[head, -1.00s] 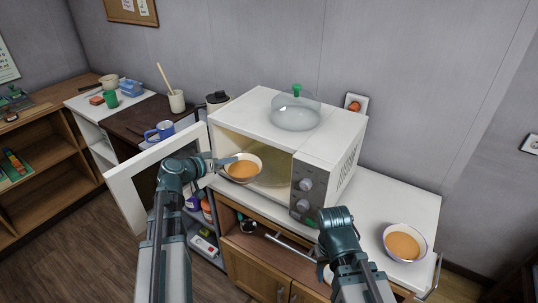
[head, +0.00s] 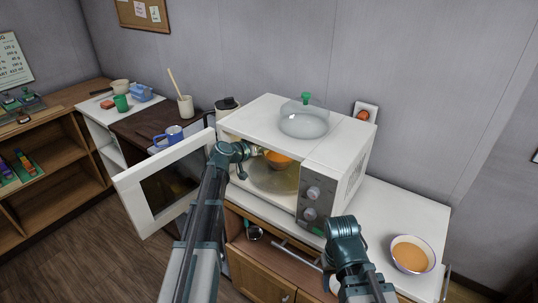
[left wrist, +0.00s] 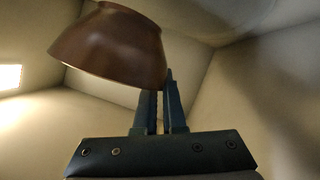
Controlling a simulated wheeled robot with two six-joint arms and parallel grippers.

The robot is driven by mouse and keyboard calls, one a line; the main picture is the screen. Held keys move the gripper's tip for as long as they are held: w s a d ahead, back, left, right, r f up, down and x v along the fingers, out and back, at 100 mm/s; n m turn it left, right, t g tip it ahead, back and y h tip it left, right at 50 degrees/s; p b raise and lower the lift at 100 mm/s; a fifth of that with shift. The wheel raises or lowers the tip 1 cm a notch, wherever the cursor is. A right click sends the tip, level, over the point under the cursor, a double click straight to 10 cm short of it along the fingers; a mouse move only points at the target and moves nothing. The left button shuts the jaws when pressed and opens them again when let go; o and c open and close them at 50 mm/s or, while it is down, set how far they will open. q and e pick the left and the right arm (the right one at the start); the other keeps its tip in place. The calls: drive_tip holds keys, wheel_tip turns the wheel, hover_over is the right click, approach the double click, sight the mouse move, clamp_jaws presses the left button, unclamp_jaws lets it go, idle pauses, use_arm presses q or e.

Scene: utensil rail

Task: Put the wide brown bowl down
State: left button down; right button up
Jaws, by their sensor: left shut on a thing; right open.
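The wide brown bowl (left wrist: 110,48) shows its brown outside in the left wrist view. In the head view the bowl (head: 279,159), with orange contents, is inside the open microwave (head: 333,160). My left gripper (head: 259,153) reaches through the microwave's opening and is shut on the bowl's side; its fingers also show in the left wrist view (left wrist: 161,105). Whether the bowl touches the turntable (head: 272,181) cannot be told. My right gripper (head: 343,231) is open, in front of the counter; its fingertips are hard to make out.
The microwave door (head: 168,185) stands open to the left, beside my left arm. A glass lid (head: 303,123) with a green knob lies on top. Another bowl (head: 411,254) with orange contents sits on the counter's right.

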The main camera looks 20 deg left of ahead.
sight(280, 157)
use_arm(q)
drive_tip(key=shift+w+d, duration=0.25)
drive_tip(key=shift+w, duration=0.4)
wheel_tip(280, 157, down, 4)
drive_tip(key=b, duration=0.3)
drive_tip(key=shift+s+r, duration=0.15)
drive_tip(key=shift+r, duration=0.1)
drive_tip(key=shift+f+b, duration=0.15)
drive_tip(key=shift+b, duration=0.3)
drive_tip(key=c, duration=1)
unclamp_jaws()
